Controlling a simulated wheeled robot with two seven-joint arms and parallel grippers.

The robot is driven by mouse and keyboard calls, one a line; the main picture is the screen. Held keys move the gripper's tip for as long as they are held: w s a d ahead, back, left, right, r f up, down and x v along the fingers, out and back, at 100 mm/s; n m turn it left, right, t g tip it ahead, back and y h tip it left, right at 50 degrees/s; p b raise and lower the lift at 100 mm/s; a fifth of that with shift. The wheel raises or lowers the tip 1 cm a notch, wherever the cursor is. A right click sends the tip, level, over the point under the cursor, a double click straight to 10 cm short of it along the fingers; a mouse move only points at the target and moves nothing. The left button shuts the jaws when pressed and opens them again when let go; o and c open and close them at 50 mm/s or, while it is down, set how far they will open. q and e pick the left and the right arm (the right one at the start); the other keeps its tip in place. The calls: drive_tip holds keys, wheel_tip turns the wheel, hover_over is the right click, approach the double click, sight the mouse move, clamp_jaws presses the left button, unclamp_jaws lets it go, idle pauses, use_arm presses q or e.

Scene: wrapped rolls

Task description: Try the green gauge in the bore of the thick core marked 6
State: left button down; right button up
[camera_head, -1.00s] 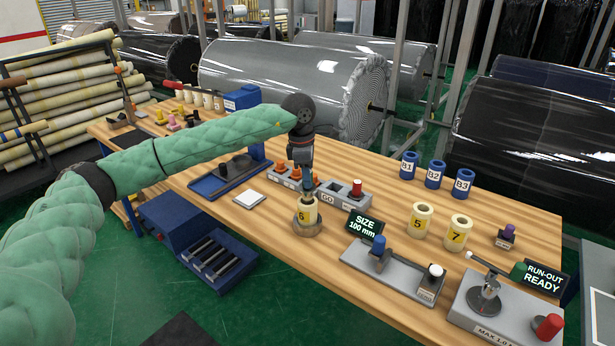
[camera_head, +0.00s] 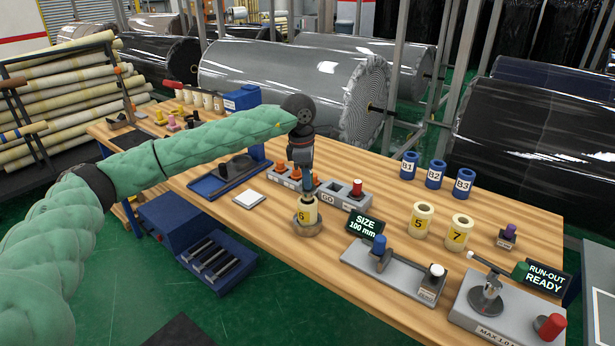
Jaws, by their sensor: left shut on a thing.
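The thick core marked 6 (camera_head: 301,215) is cream with a yellow label. That thing is mostly hidden by the jaws; a small blue-green part shows, which I take to be the green gauge. How far it sits in the bore cannot be seen. A grey gauge block marked GO (camera_head: 328,196) stands just behind. My right gripper is not in view.
Cores 5 (camera_head: 421,220) and 7 (camera_head: 458,233) stand to the right, with blue rings B1 (camera_head: 409,165), B2 and B3 behind. A size fixture (camera_head: 395,275) and a run-out device (camera_head: 500,314) fill the front right. A white pad (camera_head: 249,199) lies left.

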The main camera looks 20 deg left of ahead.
use_arm(q)
drive_tip(key=shift+f+b, duration=1.3)
drive_tip(key=shift+f, duration=0.25)
idle(0.4)
drive_tip(key=shift+r, duration=0.2)
idle(0.9)
drive_tip(key=shift+r+p, duration=0.6)
drive_tip(key=shift+r, duration=2.75)
